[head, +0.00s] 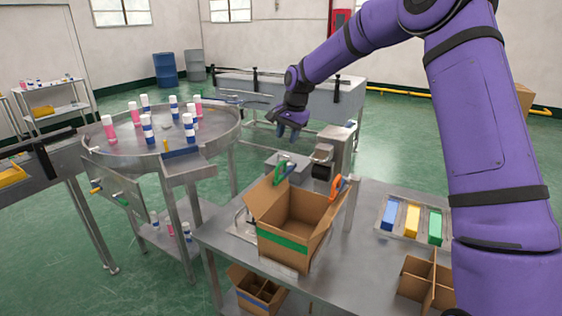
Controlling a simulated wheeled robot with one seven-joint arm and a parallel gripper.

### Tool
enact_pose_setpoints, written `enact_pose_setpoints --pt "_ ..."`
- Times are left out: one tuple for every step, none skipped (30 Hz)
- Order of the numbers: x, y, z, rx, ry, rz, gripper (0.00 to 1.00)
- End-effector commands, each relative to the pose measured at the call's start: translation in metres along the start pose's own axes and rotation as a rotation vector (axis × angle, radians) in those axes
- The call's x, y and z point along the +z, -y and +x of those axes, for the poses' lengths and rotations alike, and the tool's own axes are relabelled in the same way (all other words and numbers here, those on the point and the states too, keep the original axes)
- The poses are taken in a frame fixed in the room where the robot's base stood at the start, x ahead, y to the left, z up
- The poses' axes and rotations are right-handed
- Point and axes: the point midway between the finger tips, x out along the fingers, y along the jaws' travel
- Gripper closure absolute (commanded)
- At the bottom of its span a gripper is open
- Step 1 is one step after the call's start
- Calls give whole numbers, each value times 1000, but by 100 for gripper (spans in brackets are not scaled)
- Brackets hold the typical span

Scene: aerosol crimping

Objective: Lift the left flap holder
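An open cardboard box (283,248) with a green band stands on the metal table, its flaps folded outward. A green flap holder (281,174) sits on the box's upper rim, left of the other holder. An orange flap holder (336,184) sits at the right flap. My gripper (289,131) points downward above and behind the box, in the air and apart from the green holder. Its fingers are small and dark here, so I cannot see whether they are open or shut. No held object is visible.
A metal crimping machine (341,150) stands just behind the box. Blue, yellow and green blocks (411,219) lie in a tray at the right, near a cardboard divider (426,281). A round table (112,139) with several cans stands left. Another box (259,287) sits below.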

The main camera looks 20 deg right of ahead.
Motion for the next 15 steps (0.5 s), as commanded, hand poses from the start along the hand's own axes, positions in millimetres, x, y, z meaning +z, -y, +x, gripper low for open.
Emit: enact_pose_setpoints --pt "0 0 6 1 2 0 61" --pt "1 0 10 2 3 0 61" --pt "1 -1 16 3 4 -1 61" --pt "1 -1 21 3 4 -1 61" --pt "1 -1 26 2 4 -1 61" --pt "1 -1 34 3 4 -1 61" --pt "1 -1 39 3 5 -1 61" --pt "1 -1 44 3 4 -1 61" --pt "1 -1 52 2 4 -3 61" --pt "1 -1 57 3 4 -2 61" --pt "1 -1 62 2 4 -1 61" --pt "1 0 68 2 3 -1 61" --pt "1 -1 73 2 3 -2 61" --pt "1 -1 77 2 3 -2 61" --pt "1 -1 82 2 3 -2 61"
